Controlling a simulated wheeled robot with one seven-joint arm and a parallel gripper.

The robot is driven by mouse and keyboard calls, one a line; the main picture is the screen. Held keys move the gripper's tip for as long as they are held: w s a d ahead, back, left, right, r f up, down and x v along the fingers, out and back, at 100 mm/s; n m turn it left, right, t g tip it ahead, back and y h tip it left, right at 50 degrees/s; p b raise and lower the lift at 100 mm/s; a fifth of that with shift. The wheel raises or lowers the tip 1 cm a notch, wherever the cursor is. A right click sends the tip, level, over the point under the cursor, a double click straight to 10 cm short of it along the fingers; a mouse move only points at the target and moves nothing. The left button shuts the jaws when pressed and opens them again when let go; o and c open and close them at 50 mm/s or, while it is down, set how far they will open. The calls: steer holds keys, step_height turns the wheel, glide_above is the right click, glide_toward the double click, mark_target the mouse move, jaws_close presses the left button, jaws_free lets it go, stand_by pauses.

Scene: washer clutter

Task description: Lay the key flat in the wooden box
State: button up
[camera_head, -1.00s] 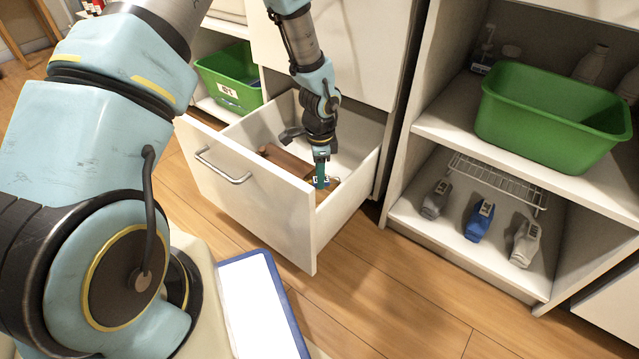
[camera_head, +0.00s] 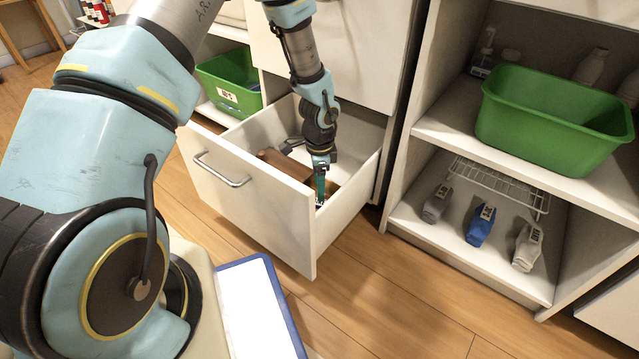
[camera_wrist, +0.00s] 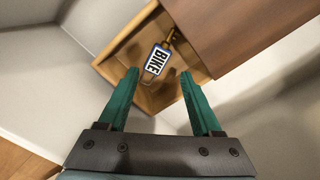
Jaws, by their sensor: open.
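The key (camera_wrist: 170,39) is brass-coloured, with a black-and-white tag reading BIKE (camera_wrist: 157,60) on a ring. In the wrist view they lie in the uncovered part of the wooden box (camera_wrist: 111,70); I cannot tell whether the key is fully flat. A brown wooden panel covers the rest of the box. My gripper (camera_wrist: 159,77) is open, its green fingers apart and empty, with the tag just beyond the fingertips. In the head view my gripper (camera_head: 320,203) reaches down into the drawer over the box (camera_head: 285,164); the key is too small to make out there.
The box is inside an open white drawer (camera_head: 250,205), whose walls stand close around my gripper. Green bins stand on the left shelf (camera_head: 230,76) and right shelf (camera_head: 550,115).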

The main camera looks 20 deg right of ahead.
step_height(320, 180, up, 12)
steer(key=p, duration=0.6)
steer(key=shift+r, duration=0.25)
steer(key=w+a+r+n, duration=0.2)
steer(key=a+r+n, duration=0.3)
steer(key=a+r, duration=0.3)
steer(key=w+a+r+n, duration=0.1)
steer(key=a+r+n, duration=0.4)
steer(key=a, duration=0.6)
steer(key=s+a+r+n, duration=0.3)
steer(key=a+n, duration=0.2)
steer(key=a, duration=0.1)
steer(key=s+a+r+n+t, duration=0.1)
steer(key=s+a+r+n, duration=0.2)
steer(key=a+r+n, duration=0.1)
steer(key=a+n, duration=0.1)
steer(key=a, duration=0.1)
steer(key=shift+s+a+t, duration=0.15)
steer(key=shift+a+t, duration=0.15)
step_height(320, 180, up, 40)
steer(key=p, duration=4)
steer(key=shift+r, duration=0.15)
